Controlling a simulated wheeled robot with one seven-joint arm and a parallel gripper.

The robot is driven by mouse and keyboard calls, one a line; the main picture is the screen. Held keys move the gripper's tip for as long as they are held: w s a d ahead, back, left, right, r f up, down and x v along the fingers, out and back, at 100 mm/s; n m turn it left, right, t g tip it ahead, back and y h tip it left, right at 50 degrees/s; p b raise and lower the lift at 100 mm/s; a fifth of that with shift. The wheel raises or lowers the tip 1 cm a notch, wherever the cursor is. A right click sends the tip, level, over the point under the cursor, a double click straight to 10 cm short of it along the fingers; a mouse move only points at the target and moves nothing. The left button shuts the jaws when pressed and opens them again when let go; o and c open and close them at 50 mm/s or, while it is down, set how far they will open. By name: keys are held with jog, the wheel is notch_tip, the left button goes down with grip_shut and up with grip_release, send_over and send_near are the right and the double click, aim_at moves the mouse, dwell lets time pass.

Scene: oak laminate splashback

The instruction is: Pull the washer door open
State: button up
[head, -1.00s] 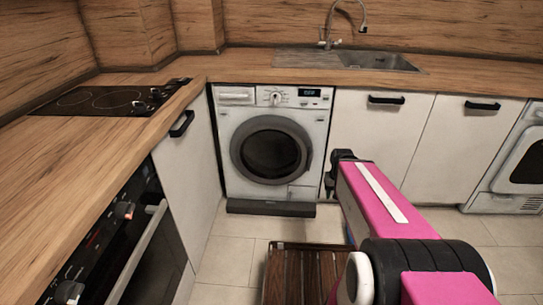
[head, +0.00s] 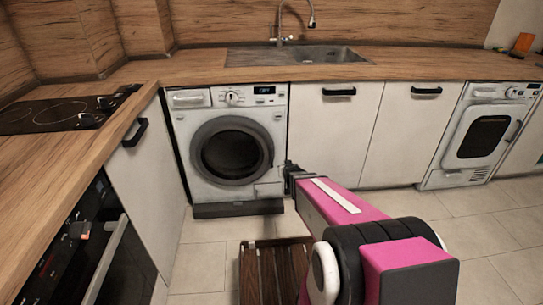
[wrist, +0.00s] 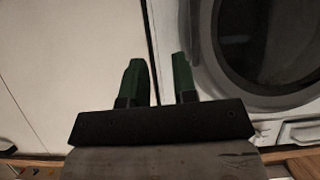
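The white washer (head: 183,127) stands under the counter, left of centre in the head view. Its round door (head: 232,150), a grey ring around dark glass, looks shut. In the wrist view, part of the door (wrist: 225,60) shows at the upper right, to the right of the fingers. My gripper (wrist: 159,78) has two green fingers apart with nothing between them. They lie over the seam between the washer and a white cabinet front. In the head view my gripper (head: 290,172) is small and dark, near the washer's lower right edge; its fingers cannot be made out there.
A second appliance (head: 482,135) with a dark window stands at the right. White cabinets (head: 325,130) with black handles fill the space between. A brown slatted wooden item (head: 270,272) is on the floor below my arm. An oven (head: 95,250) is at the left. Tiled floor is clear at the right.

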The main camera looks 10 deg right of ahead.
aim_at(272, 155)
jog(key=w+a+t+y, duration=0.1)
jog(key=w+a+t, duration=0.1)
jog(key=w, duration=0.2)
jog(key=w+a+n+t+y, duration=0.1)
jog(key=w+a, duration=0.1)
jog(key=w, duration=0.3)
jog(key=w+a+f+t+y, duration=0.1)
jog(key=w+a+t, duration=0.1)
jog(key=w, duration=0.3)
jog(key=shift+w+f+n+t, duration=0.1)
jog(key=shift+n+t, duration=0.2)
grip_shut()
